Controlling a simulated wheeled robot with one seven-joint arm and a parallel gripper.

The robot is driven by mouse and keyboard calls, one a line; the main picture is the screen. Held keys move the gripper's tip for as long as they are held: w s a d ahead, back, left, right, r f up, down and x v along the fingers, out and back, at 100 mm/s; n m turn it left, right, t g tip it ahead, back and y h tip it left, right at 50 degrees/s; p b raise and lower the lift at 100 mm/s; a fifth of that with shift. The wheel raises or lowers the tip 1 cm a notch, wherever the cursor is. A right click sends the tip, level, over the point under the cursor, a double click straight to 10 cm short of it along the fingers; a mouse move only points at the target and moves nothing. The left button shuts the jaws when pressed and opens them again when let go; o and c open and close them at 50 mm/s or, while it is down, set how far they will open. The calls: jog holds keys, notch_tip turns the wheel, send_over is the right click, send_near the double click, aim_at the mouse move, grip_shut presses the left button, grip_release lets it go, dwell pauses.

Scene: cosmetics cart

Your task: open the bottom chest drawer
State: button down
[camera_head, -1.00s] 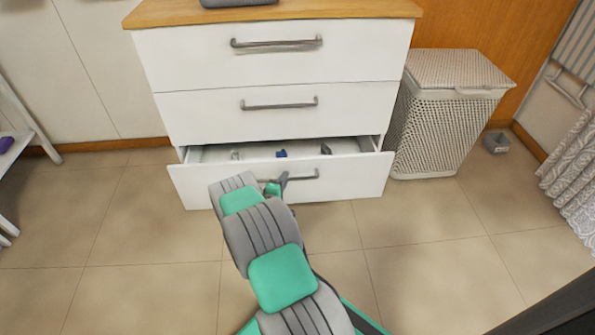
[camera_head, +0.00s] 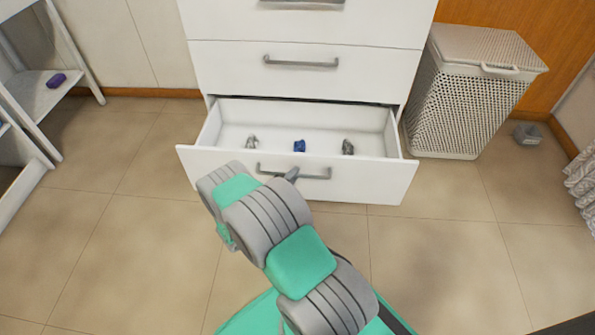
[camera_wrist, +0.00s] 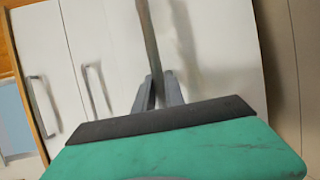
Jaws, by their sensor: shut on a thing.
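The white chest (camera_head: 310,22) stands ahead of me. Its bottom drawer (camera_head: 375,182) is pulled well out, and its inside shows from above. The bottom drawer has a grey bar handle (camera_head: 318,176). My gripper (camera_head: 290,176) is at the left part of this handle, partly hidden by my own arm. In the wrist view my gripper (camera_wrist: 158,92) has its two fingers shut on the grey handle bar (camera_wrist: 150,45). The drawer above is shut, with its own grey handle (camera_head: 300,63).
Several small items lie in the drawer, among them a blue one (camera_head: 299,146) and a grey one (camera_head: 348,147). A white perforated hamper (camera_head: 455,110) stands close at right. A white shelf (camera_head: 45,95) is at left. The tiled floor before the drawer is clear.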

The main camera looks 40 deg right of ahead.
jog(key=shift+s+a, duration=0.1)
dwell(0.3)
jog(key=c, duration=1.4)
grip_release()
jog(key=p+v, duration=0.2)
jog(key=v, duration=0.5)
jog(key=shift+s+a, duration=0.15)
jog(key=shift+a, duration=0.15)
jog(key=shift+r, duration=0.1)
